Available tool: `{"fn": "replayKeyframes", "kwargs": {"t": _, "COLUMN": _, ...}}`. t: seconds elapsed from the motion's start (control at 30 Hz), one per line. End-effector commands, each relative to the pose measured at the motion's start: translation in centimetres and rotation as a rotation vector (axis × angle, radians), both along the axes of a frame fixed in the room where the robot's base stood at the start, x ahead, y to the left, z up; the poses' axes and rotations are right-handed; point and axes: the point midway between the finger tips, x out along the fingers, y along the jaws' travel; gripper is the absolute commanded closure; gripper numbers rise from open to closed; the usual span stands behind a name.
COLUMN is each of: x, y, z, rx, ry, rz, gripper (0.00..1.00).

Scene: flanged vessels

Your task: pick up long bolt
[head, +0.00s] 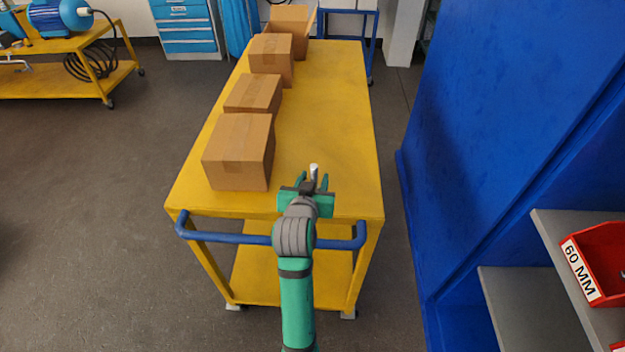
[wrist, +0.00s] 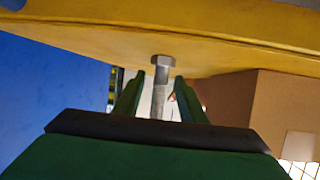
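The long bolt (wrist: 159,98) is a grey metal bolt with a hex head and a long shank. In the head view the bolt (head: 314,170) stands upright near the front edge of the yellow cart, its pale end up. The wrist picture looks inverted, with the head against the cart top. My gripper (head: 314,180) has its green fingers apart, one on each side of the bolt. In the wrist view my gripper (wrist: 160,76) shows gaps between the shank and both fingers. The shank's far end is hidden behind the gripper body.
The yellow cart (head: 330,110) has several cardboard boxes along its left side, the nearest box (head: 240,150) left of my gripper. A blue handle (head: 250,239) crosses its front. A blue shelf unit (head: 490,120) with a red 60 MM bin (head: 605,262) stands right. The cart's right side is clear.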

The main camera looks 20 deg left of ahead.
Motion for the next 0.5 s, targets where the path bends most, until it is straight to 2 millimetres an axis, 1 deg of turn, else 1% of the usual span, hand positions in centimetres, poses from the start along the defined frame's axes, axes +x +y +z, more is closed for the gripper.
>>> {"fn": "replayKeyframes", "kwargs": {"t": 0.23, "x": 0.19, "y": 0.05, "z": -0.07, "rx": 0.0, "ry": 0.0, "rz": 0.0, "gripper": 0.63}}
{"fn": "replayKeyframes", "kwargs": {"t": 0.27, "x": 0.19, "y": 0.06, "z": -0.07, "rx": 0.0, "ry": 0.0, "rz": 0.0, "gripper": 0.67}}
{"fn": "replayKeyframes", "kwargs": {"t": 0.3, "x": 0.17, "y": 0.1, "z": -0.08, "rx": 0.0, "ry": 0.0, "rz": 0.001, "gripper": 0.77}}
{"fn": "replayKeyframes", "kwargs": {"t": 0.4, "x": 0.08, "y": 0.38, "z": -0.07, "rx": 0.0, "ry": 0.0, "rz": 0.005, "gripper": 1.0}}
{"fn": "replayKeyframes", "kwargs": {"t": 0.5, "x": 0.0, "y": 0.65, "z": 0.02, "rx": 0.001, "ry": -0.002, "rz": 0.009, "gripper": 1.0}}
